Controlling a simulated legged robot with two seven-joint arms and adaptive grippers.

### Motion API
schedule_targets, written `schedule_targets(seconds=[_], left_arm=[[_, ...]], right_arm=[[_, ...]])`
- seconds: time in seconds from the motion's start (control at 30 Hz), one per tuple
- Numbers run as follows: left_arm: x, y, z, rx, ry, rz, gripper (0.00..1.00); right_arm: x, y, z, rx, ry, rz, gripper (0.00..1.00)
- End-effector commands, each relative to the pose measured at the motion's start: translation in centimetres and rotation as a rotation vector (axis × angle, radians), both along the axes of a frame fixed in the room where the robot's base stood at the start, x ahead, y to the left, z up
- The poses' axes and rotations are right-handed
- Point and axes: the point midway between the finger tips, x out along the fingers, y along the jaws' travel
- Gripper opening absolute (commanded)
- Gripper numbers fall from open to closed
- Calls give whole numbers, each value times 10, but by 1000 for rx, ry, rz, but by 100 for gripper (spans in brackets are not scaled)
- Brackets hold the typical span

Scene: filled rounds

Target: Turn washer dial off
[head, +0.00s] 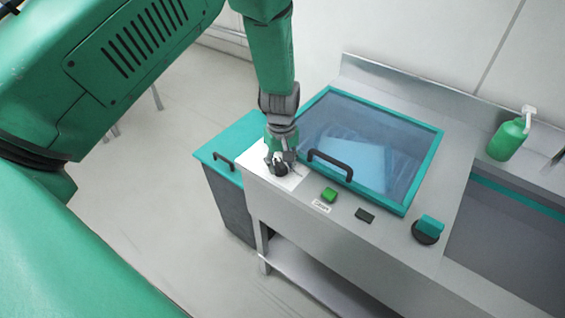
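The washer is a steel unit (330,235) with a teal-framed glass lid (437,150) that is closed. My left gripper (280,168) points down at a white panel (291,182) on the left end of the washer's top. Something dark shows at its fingertips; I cannot tell whether this is a dial or only the fingers, nor whether they are open or shut. A teal knob on a round black base (428,228) stands on the right front of the top, well apart from the gripper. My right gripper is not in view.
A black lid handle (330,163) rises just right of my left gripper. A green button (329,194) with a label and a dark block (365,215) sit along the front. A green pump bottle (508,138) stands at the right. The floor at left is mostly clear.

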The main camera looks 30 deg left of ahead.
Motion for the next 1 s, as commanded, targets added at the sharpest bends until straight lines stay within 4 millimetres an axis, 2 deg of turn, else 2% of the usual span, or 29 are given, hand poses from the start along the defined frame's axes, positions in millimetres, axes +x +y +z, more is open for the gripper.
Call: schedule_targets(seconds=[0.17,0.4,0.6,0.77,1.0], left_arm=[[1,0,22,1,-3,0,36],[3,0,74,1,-6,0,36],[3,1,106,1,-4,0,36],[3,1,116,1,-3,1,36],[3,1,118,1,-2,1,36]], right_arm=[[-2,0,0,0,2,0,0],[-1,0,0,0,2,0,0],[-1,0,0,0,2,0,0],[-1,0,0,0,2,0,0],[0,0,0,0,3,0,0]])
